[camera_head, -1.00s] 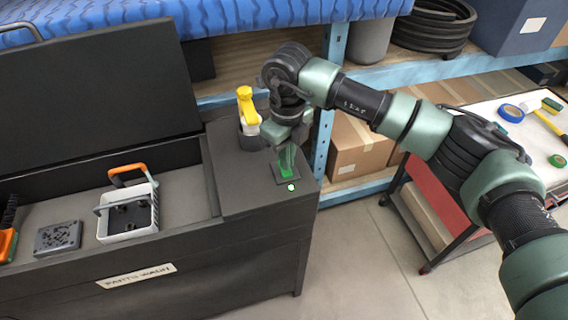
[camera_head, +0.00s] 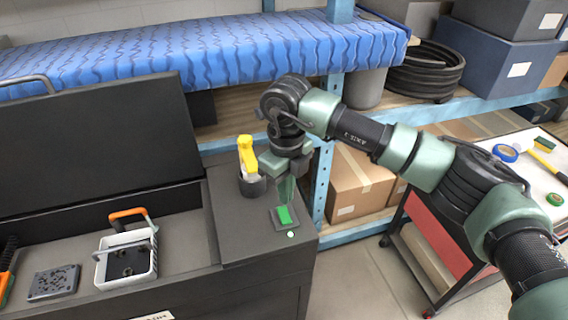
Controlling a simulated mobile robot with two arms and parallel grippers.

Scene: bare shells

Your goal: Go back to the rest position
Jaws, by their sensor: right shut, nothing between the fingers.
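My right gripper (camera_head: 287,188) points down, shut and empty, just above the green switch (camera_head: 285,215) on its dark plate. The switch sits on the right-hand top of the black parts washer (camera_head: 228,235), with a small lit spot in front of it. The gripper looks apart from the switch, but the gap is hard to judge. My right arm reaches in from the lower right. My left gripper is not in view.
A yellow-topped spray bottle (camera_head: 247,158) in a dark cup stands left of the gripper. The washer's lid (camera_head: 90,145) is up; a white basket (camera_head: 125,262) sits inside. A shelf with a cardboard box (camera_head: 355,185) stands behind, and a red cart (camera_head: 437,235) at right.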

